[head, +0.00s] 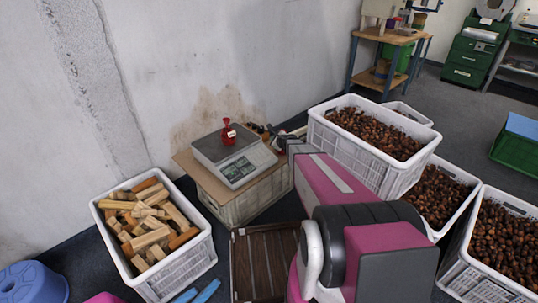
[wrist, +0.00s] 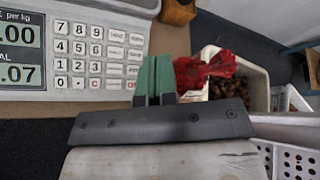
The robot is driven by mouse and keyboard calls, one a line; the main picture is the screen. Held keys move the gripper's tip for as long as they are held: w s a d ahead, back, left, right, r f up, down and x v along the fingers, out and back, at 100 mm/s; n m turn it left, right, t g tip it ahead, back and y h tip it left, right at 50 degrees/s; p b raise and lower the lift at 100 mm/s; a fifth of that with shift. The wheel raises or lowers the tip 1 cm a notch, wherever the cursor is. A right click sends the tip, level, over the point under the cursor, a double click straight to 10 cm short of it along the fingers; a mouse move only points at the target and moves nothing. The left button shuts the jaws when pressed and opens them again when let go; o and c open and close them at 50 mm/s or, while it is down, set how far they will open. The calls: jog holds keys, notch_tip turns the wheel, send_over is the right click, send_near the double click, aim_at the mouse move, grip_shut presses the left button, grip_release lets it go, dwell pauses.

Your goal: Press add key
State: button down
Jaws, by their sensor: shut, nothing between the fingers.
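The white scale (head: 241,168) stands on a board over a crate, with a small red bag (head: 228,134) on its pan. In the wrist view, the scale's keypad (wrist: 95,55) fills the left side. It has number keys and columns of wide labelled keys; their labels are too small to read, so I cannot tell which is the add key. My gripper (wrist: 155,72) is shut and empty, its green fingertips together at the keypad's right edge. I cannot tell whether they touch it. In the head view, my gripper is small and partly hidden by my arm, right of the scale.
Red netting (wrist: 207,70) lies just right of my fingertips, by a white container (wrist: 252,82) with brown chestnuts. Crates of chestnuts (head: 318,125) stand to the right. A crate of wood blocks (head: 108,207) stands at the left. A wall rises behind the scale.

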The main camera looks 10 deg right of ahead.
aim_at(267, 150)
jog(key=shift+w+a+f, duration=0.25)
jog(key=shift+w+f, duration=0.1)
jog(key=shift+f, duration=1)
jog(key=shift+w+a+f, duration=0.25)
jog(key=shift+w+f, duration=0.1)
jog(key=shift+f, duration=1)
jog(key=shift+w+a+f, duration=0.25)
jog(key=shift+w+f, duration=0.1)
jog(key=shift+f, duration=1)
jog(key=shift+f, duration=0.15)
jog(key=shift+w+a+f, duration=0.1)
jog(key=shift+w+f, duration=0.05)
jog(key=shift+f, duration=0.1)
jog(key=shift+f, duration=0.3)
jog(key=shift+r, duration=0.75)
jog(key=shift+s+d+r, duration=0.2)
jog(key=shift+s+r, duration=0.05)
jog(key=shift+r, duration=0.55)
jog(key=shift+s+d+r, duration=0.15)
jog(key=shift+s+r, duration=0.15)
jog(key=shift+r, duration=0.45)
jog(key=shift+s+d+r, duration=0.2)
jog(key=shift+s+r, duration=0.05)
jog(key=shift+r, duration=0.55)
